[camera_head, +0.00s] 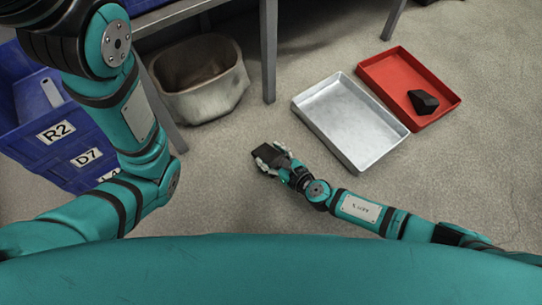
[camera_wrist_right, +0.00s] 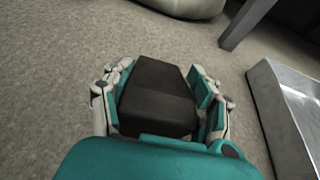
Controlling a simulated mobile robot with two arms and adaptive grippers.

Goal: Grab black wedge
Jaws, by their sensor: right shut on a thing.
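A black wedge (camera_wrist_right: 160,85) sits between the two fingers of my right gripper (camera_wrist_right: 165,95) in the right wrist view, and the gripper is shut on it. In the head view my right gripper (camera_head: 272,157) is near the middle, with the dark wedge (camera_head: 268,154) at its tips over the grey floor. I cannot tell whether the wedge touches the floor. Another black angular piece (camera_head: 423,101) lies in the red tray (camera_head: 446,110) at the right. My left arm comes in from the left, but its gripper is not in view.
A silver metal tray (camera_head: 368,161) lies beside the red tray, right of my right gripper. A worn pale bin (camera_head: 213,99) stands behind, near a metal table leg (camera_head: 268,60). Blue crates (camera_head: 62,150) stand at the left. The floor around the gripper is clear.

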